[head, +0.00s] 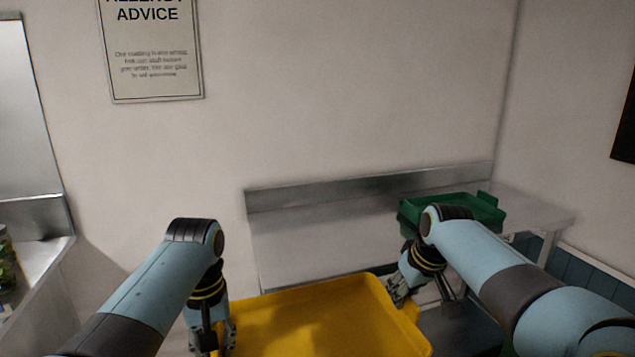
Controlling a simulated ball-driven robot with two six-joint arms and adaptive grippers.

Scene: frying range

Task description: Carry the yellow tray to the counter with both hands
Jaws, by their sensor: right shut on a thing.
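The yellow tray (318,318) is at the bottom middle of the head view, between my two arms. Its near part is cut off by the frame edge. My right gripper (398,291) is shut on the tray's right rim near its far corner. My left gripper (212,338) is at the tray's left edge. Its fingertips run near the bottom of the frame, and I cannot tell whether it grips the rim. A metal counter (330,235) with a raised back edge stands against the wall beyond the tray.
A green tray (470,208) sits on the right part of the counter, partly behind my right arm. The counter's left part looks bare. Another metal worktop (35,262) stands at the far left. A framed allergy notice (152,60) hangs on the wall.

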